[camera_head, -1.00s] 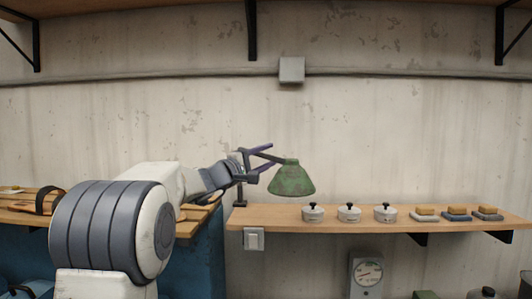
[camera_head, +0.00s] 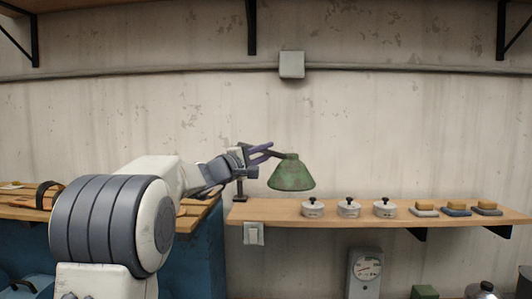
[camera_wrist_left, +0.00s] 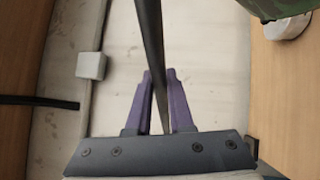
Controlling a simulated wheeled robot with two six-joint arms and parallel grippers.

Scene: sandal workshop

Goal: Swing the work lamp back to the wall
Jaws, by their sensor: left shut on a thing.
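The work lamp has a green, worn shade (camera_head: 291,175) that hangs above the left part of the wall shelf in the head view. Its dark arm (camera_head: 280,154) runs left from the shade towards a post at the shelf's left end. My left gripper (camera_head: 262,154) has purple fingers and is at the lamp's arm, left of the shade. In the left wrist view the fingers (camera_wrist_left: 160,92) are shut on the dark lamp arm (camera_wrist_left: 150,40), which passes between them. The green shade (camera_wrist_left: 275,6) shows at the top right there. My right gripper is not in view.
The wooden shelf (camera_head: 330,216) carries several white pots with black knobs and several brushes or blocks (camera_head: 457,207). A grey box (camera_head: 291,65) and pipe are on the concrete wall. A bench with a wooden top (camera_head: 22,213) stands at left.

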